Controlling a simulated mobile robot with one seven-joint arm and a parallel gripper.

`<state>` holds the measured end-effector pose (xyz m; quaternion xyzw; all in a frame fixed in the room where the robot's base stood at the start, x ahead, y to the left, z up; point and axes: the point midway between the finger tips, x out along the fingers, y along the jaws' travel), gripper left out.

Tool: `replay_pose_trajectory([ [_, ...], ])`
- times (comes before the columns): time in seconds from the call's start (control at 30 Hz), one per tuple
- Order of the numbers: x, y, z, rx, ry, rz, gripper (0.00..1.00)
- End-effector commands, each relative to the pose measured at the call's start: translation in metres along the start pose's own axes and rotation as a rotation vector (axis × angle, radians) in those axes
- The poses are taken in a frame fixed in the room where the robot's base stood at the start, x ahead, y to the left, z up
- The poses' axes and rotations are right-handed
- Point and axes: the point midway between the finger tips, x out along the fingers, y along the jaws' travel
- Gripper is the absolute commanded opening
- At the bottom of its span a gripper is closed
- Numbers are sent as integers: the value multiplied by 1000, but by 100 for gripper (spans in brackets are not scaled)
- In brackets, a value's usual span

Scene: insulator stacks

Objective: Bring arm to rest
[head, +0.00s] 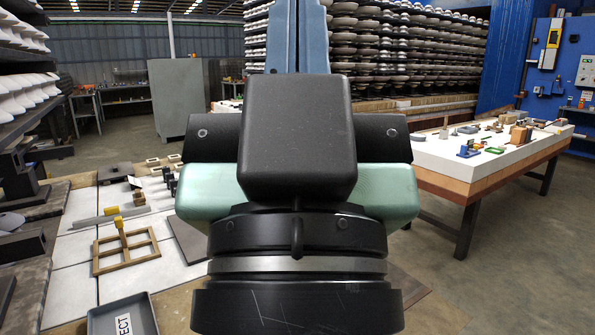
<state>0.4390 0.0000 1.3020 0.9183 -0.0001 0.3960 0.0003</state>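My gripper (298,30) fills the middle of the head view, with its black and mint-green body seen close up. Its two blue-grey fingers point up, side by side near the middle of the body. They look closed together, and I see nothing held between them. Their tips run off the top edge of the picture. My arm hides the floor and part of the benches behind it.
A left bench (85,245) carries a wooden frame (127,250) and a grey tray (125,316). A white-topped table (470,160) with small parts stands right. Insulator racks (410,45) stand behind, a grey cabinet (180,98) back left. Floor (520,260) at right is clear.

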Motion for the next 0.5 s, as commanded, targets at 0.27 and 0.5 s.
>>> replay_pose_trajectory([
  [0.27, 78, 0, -72, 0, -2, -1, 0],
  [0.5, 131, 0, -123, 0, -2, -1, 0],
])
